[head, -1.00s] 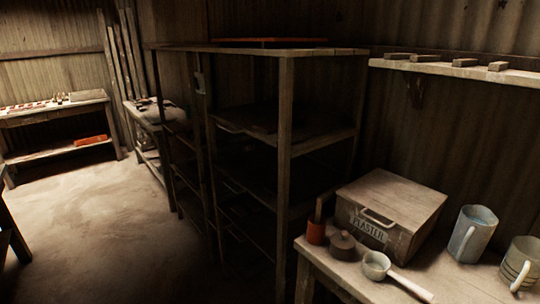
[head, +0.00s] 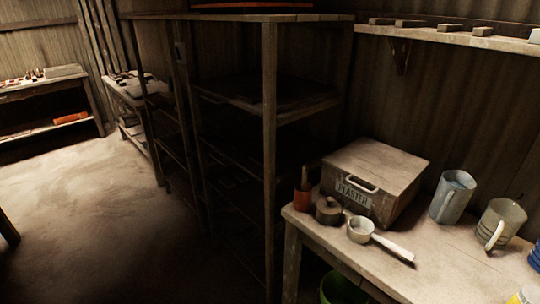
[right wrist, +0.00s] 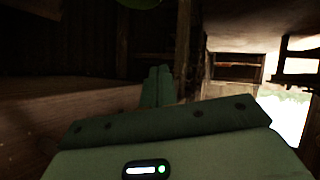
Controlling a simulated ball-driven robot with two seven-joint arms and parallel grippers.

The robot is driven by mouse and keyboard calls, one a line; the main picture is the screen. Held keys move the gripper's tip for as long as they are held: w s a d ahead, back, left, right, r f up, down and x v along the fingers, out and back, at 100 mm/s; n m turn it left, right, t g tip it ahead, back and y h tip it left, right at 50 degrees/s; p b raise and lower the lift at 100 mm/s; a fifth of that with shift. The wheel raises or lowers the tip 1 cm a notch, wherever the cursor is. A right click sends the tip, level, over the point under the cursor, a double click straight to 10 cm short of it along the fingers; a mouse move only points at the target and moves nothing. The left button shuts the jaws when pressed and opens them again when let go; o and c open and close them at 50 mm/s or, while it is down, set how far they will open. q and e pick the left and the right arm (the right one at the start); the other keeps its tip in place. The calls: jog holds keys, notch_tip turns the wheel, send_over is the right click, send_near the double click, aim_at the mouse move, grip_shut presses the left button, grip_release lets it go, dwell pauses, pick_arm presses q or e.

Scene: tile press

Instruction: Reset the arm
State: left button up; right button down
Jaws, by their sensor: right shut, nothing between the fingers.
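My right gripper (right wrist: 157,87) shows in the right wrist view as green fingers pressed together, shut with nothing between them. It hangs in a dark spot with wooden boards around it. What lies right beside it is too dark to tell. Neither of my grippers shows in the head view, and my left gripper is in no view.
A bench (head: 445,275) at the right holds a plaster box (head: 375,180), a white ladle (head: 362,230), a small dark pot (head: 328,210) and mugs (head: 452,197). A dark shelf rack (head: 270,150) stands mid-view. The floor (head: 90,200) at left is clear.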

jog(key=s+d+f+m+g+h, duration=0.1)
jog(key=s+f+g+h, duration=0.15)
jog(key=s+f, duration=0.6)
jog(key=s+d+f+g+h, duration=0.1)
jog(key=s+f+g, duration=0.3)
jog(key=s+f, duration=0.45)
jog(key=s+a+f+g, duration=0.2)
jog(key=s+a, duration=0.4)
jog(key=s, duration=0.2)
jog(key=s+a+f+m+g, duration=0.1)
jog(key=s+a+f+g, duration=0.1)
jog(key=s+a, duration=0.3)
jog(key=s+f+y, duration=0.1)
jog(key=s, duration=0.3)
jog(key=shift+s+a+f+g, duration=0.15)
jog(key=shift+a+f+g, duration=0.15)
jog(key=shift+a+g, duration=0.05)
